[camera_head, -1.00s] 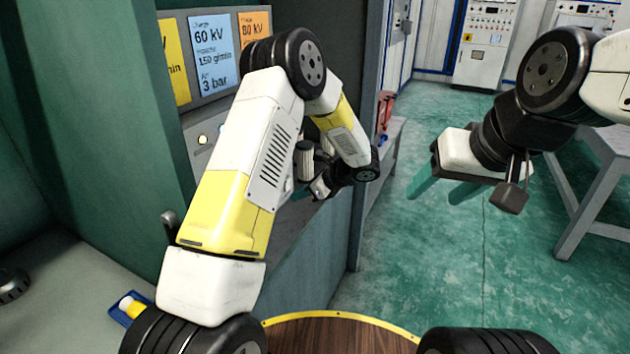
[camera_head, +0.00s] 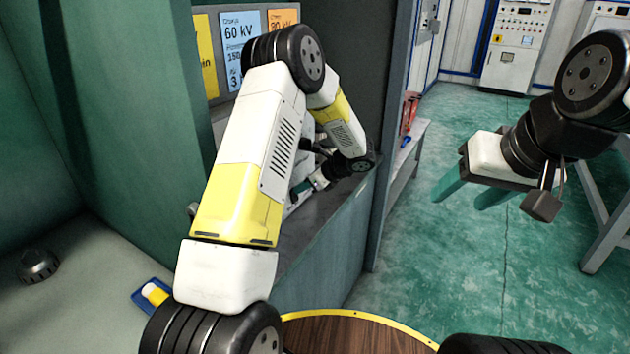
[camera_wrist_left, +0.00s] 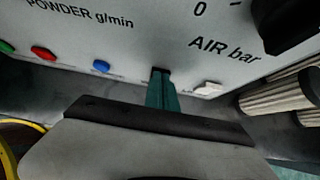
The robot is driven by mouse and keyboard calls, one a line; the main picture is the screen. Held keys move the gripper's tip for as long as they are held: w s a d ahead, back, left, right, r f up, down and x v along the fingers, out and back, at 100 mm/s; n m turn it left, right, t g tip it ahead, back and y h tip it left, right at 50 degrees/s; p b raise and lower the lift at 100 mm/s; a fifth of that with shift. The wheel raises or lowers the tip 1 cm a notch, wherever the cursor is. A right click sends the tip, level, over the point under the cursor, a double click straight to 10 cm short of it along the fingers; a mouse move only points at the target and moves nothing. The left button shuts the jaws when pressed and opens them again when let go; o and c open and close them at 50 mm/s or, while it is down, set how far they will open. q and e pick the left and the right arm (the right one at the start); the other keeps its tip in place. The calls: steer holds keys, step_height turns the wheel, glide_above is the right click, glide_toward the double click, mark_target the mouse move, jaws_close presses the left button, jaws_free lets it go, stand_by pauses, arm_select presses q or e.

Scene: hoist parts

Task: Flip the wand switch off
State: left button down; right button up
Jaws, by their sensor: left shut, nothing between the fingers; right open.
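A pale control panel (camera_wrist_left: 130,45) fills the upper part of the left wrist view, lettered "POWDER g/min" and "AIR bar". A small white switch-like piece (camera_wrist_left: 208,89) sits at its lower edge, under "AIR bar"; no label marks it as the wand switch, and its setting is unclear. My left gripper (camera_wrist_left: 162,80) is shut and empty, its teal fingertips at the panel's lower part, left of the white piece. I cannot tell whether they touch the panel. In the head view my left gripper (camera_head: 300,188) is partly hidden by my arm. My right gripper (camera_head: 474,190) is open and empty, over the floor.
Green, red (camera_wrist_left: 42,53) and blue (camera_wrist_left: 101,66) buttons line the panel left of my fingertips. A black knob (camera_wrist_left: 285,22) and ribbed cylinders (camera_wrist_left: 280,98) are at the right. A blue tray (camera_head: 153,295) lies on the left counter. Green floor (camera_head: 450,260) is open.

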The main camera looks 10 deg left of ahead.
arm_select(q)
steer(key=shift+d, duration=0.1)
steer(key=shift+r, duration=0.7)
steer(key=v, duration=1.3)
steer(key=shift+d, duration=0.15)
steer(key=shift+s+f, duration=0.1)
steer(key=shift+s, duration=0.05)
